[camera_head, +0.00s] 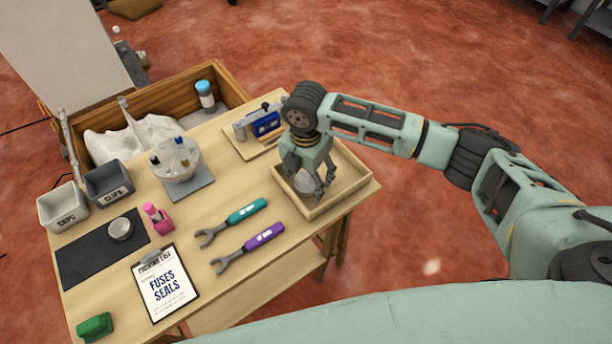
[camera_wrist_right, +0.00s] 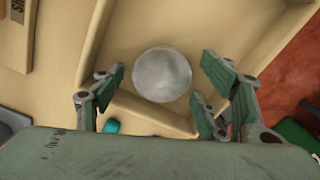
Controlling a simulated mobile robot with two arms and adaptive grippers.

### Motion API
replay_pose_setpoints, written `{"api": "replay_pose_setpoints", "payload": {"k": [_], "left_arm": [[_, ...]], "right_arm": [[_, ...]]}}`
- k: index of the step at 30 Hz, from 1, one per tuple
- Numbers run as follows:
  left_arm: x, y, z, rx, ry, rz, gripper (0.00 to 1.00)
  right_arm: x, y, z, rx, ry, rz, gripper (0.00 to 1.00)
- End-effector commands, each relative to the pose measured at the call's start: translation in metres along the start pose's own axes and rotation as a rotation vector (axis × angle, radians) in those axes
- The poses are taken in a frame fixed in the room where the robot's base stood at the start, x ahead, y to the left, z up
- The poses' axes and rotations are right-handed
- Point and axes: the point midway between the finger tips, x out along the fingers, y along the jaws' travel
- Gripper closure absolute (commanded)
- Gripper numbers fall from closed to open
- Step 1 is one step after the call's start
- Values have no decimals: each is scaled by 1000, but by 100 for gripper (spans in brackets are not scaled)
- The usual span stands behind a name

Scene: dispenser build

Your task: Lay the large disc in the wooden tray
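The wooden tray (camera_head: 349,199) stands at the right end of the table. A round grey disc (camera_head: 304,183) lies in it, partly hidden by my right gripper (camera_head: 320,188) in the head view. In the right wrist view the disc (camera_wrist_right: 162,75) appears flat on the tray floor. My right gripper (camera_wrist_right: 160,95) is open there, its fingers on either side with gaps to the disc. A second grey disc (camera_head: 120,229) lies on the dark mat (camera_head: 85,262). Which disc is larger is hard to tell. My left gripper is not in view.
Teal (camera_head: 246,211) and purple (camera_head: 264,236) wrenches lie left of the tray. A blue device (camera_head: 266,125) stands behind it. A clipboard (camera_head: 165,284), bins (camera_head: 63,207) and a round holder (camera_head: 176,160) occupy the left part.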

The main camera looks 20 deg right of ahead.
Motion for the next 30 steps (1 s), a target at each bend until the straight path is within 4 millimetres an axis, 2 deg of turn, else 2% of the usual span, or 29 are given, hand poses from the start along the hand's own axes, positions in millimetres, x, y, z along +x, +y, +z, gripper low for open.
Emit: {"api": "replay_pose_setpoints", "payload": {"k": [6, 10, 21, 27, 30], "left_arm": [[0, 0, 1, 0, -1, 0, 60], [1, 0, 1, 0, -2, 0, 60], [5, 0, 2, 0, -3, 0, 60], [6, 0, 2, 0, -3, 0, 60], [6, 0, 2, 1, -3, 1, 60]], "right_arm": [[-1, 0, 0, 0, 0, 0, 33], [-12, 0, 1, 1, 0, 2, 33], [-88, 1, 1, -1, -1, 4, 33], [-116, 1, 0, 0, 1, 1, 33], [-121, 0, 0, 0, 1, 1, 33]]}}
